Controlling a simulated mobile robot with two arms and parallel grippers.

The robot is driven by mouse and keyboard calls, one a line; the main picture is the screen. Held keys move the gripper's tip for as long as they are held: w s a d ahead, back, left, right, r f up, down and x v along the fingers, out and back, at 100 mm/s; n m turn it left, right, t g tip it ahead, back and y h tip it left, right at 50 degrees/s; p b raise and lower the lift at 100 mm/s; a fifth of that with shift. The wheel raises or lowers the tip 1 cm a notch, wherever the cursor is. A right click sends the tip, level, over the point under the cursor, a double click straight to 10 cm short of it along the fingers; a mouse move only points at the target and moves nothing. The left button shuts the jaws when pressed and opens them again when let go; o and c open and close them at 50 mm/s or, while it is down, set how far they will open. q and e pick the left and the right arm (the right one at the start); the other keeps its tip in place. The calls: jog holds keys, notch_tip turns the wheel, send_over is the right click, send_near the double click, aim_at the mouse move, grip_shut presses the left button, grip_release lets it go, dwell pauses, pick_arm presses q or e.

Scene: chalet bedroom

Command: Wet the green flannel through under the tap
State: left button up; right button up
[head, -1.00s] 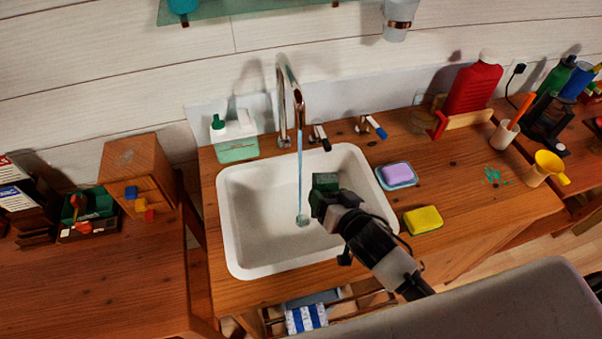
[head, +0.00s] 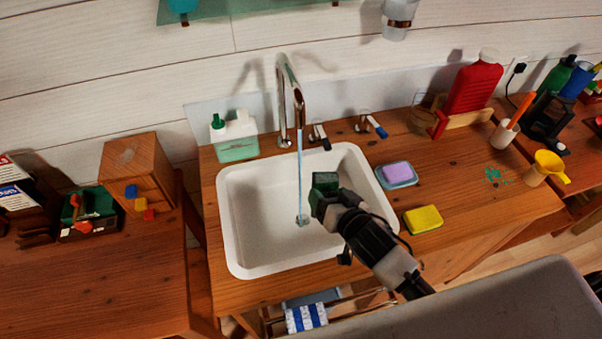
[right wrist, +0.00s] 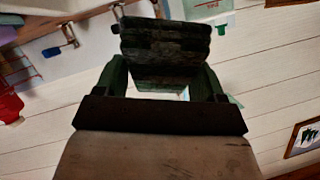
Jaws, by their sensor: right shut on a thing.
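The green flannel (head: 325,184) is a small dark green folded pad. My right gripper (head: 328,201) is shut on it and holds it over the right part of the white sink (head: 245,262). The flannel also shows, dark and striped, in the right wrist view (right wrist: 165,45) between the fingers. The chrome tap (head: 290,85) runs. Its thin blue stream (head: 300,170) falls to the drain, to the left of the flannel and apart from it in the head view. My left gripper is not in view.
A soap dish (head: 398,183) with purple soap and a yellow sponge (head: 423,219) lie right of the sink. A soap bottle (head: 236,140) stands behind left. Two tap levers (head: 371,127) are at the back. The sink's left half is free.

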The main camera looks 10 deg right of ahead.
jog(key=shift+r, duration=0.1)
jog(key=s+r+p, duration=0.1)
jog(key=s+d+r+p, duration=0.1)
jog(key=p, duration=0.1)
jog(key=s+r+p, duration=0.1)
jog(key=shift+s+d+r, duration=0.1)
jog(key=shift+s+d, duration=0.15)
jog(key=shift+s+d+r+p, duration=0.25)
jog(key=shift+s+r+p, duration=0.1)
jog(key=shift+s+p, duration=0.3)
jog(key=shift+w, duration=0.15)
